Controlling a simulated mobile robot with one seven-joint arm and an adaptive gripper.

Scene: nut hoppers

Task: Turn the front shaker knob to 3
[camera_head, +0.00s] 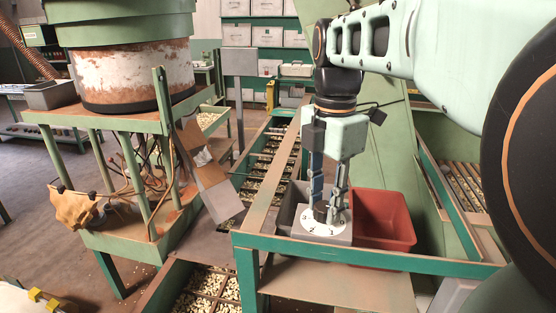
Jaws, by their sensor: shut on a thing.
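The front shaker knob (322,212) is a dark knob standing on a white round dial (338,226) with small black marks. The dial lies on top of a grey box (312,236) at the green frame. My gripper (328,207) points straight down over the dial, with its fingers on both sides of the knob, shut on it. The fingers hide much of the knob and part of the dial. A figure that looks like a 3 shows near the dial's front edge. I cannot tell which mark the knob points to.
A red bin (385,218) stands right beside the grey box. The green frame's front rail (370,258) runs before both. A sloping chute (208,180) and a large hopper (130,68) stand to the left. Nuts fill a slatted tray (208,290) below.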

